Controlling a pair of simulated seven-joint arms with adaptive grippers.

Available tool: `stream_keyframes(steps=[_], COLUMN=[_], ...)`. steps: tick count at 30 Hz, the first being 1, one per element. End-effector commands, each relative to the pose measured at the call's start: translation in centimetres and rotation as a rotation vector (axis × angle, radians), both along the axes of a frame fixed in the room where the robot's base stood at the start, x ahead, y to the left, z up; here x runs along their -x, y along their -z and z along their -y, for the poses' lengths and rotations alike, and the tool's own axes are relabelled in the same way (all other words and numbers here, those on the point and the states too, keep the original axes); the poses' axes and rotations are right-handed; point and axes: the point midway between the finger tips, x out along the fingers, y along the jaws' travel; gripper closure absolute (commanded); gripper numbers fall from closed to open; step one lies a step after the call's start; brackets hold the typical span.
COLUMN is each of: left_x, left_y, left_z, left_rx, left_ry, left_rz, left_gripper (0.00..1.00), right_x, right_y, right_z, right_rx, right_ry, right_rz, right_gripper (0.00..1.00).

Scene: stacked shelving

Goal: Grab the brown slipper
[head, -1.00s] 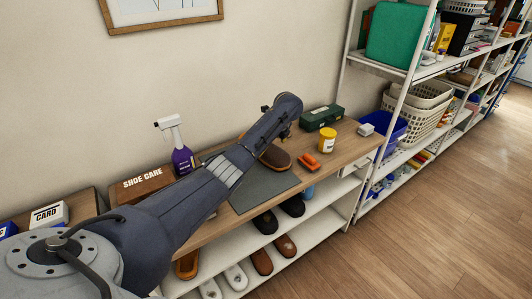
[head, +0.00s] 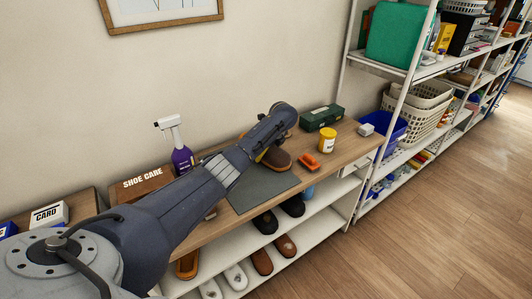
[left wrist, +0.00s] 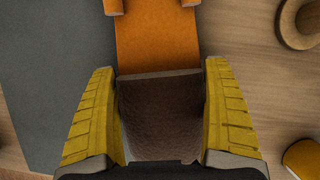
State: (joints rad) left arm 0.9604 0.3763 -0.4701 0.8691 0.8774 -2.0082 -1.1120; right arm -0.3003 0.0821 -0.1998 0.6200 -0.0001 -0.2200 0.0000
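The brown slipper (head: 281,160) lies on the wooden bench top at the far edge of the grey mat, partly hidden by my left arm. In the left wrist view, the brown slipper's dark upper (left wrist: 160,115) sits between the yellow fingers of my left gripper (left wrist: 160,75). The fingers are apart, one on each side, with a thin gap near their tips. An orange surface (left wrist: 155,40) shows just beyond the brown part. In the head view, my left gripper (head: 262,154) is down at the slipper, mostly hidden behind the arm. My right gripper is not in view.
An orange item (head: 310,160), a yellow jar (head: 327,142) and a dark green box (head: 321,117) stand close to the right. The grey mat (head: 262,188) is clear. A purple spray bottle (head: 182,160) and a shoe care box (head: 143,184) are at left.

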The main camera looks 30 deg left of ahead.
Motion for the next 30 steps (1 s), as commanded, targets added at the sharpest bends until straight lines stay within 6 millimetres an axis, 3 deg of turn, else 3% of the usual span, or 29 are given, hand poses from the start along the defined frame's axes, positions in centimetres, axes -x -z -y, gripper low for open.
stream_keyframes(steps=[1,7,19,25,30], left_x=[0.0,0.0,-0.1,-0.1,-0.1], left_y=[0.0,-0.1,-0.7,-3.0,-6.4], left_z=[0.0,0.0,0.0,0.0,0.1], left_rx=[0.0,0.0,0.0,0.001,0.001], left_ry=[0.0,0.0,0.001,0.001,0.001], left_rz=[0.0,0.001,0.002,0.004,0.005], left_gripper=[0.33,0.54,0.54,0.54,0.54], right_x=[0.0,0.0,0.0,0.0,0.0], right_y=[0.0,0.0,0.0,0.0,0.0], right_z=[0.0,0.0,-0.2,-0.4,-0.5], right_rx=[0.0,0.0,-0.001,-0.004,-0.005], right_ry=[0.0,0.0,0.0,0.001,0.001], right_rz=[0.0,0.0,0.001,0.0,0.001], right_gripper=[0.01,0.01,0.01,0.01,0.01])
